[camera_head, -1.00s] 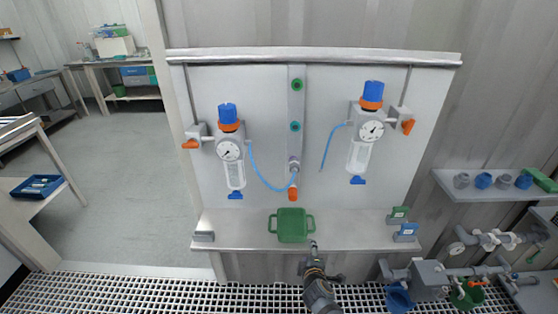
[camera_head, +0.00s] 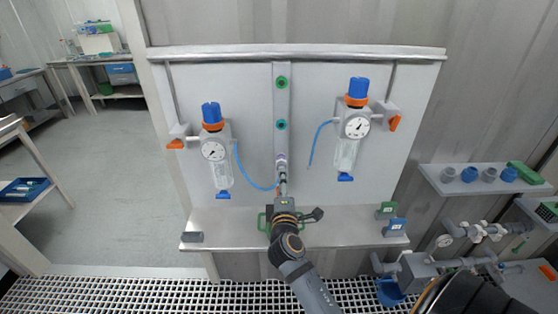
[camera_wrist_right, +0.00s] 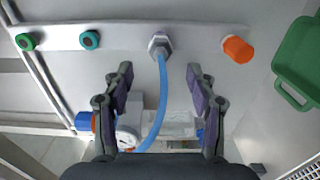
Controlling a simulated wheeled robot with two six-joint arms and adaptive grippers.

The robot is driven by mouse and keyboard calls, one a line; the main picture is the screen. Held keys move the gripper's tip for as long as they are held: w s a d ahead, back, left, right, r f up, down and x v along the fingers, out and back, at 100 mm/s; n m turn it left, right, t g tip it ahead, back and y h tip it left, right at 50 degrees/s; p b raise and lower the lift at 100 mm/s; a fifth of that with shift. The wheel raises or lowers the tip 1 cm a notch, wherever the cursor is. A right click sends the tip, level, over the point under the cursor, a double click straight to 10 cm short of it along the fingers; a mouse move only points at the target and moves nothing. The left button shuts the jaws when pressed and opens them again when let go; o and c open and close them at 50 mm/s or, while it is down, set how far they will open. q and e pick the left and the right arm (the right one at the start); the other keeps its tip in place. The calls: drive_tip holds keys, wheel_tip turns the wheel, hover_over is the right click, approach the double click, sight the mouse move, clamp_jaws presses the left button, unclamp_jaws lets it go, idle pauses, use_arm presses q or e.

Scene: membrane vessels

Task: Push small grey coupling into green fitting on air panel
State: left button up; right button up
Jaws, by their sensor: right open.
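The green fitting (camera_head: 282,83) is at the top of a vertical strip on the air panel (camera_head: 250,190), above a teal fitting (camera_head: 282,124). The small grey coupling (camera_head: 281,160) is lower on the strip. In the right wrist view, the green fitting (camera_wrist_right: 26,42) is far left and the grey coupling (camera_wrist_right: 160,42) is at top centre, with a blue hose (camera_wrist_right: 162,95) running from it between my fingers. My right gripper (camera_wrist_right: 160,75) is open with a finger on either side of the hose, apart from the coupling. My left gripper is not in view.
Two blue-capped filter units with gauges (camera_head: 214,150) (camera_head: 352,130) flank the strip. A blue hose (camera_head: 314,145) hangs loose from the right one. A green basket (camera_wrist_right: 300,60) is on the ledge.

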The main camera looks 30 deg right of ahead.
sight(282, 166)
drive_tip(key=shift+x, duration=4.6)
clamp_jaws()
drive_tip(key=shift+s+a+f, duration=0.1)
drive_tip(key=shift+f, duration=0.05)
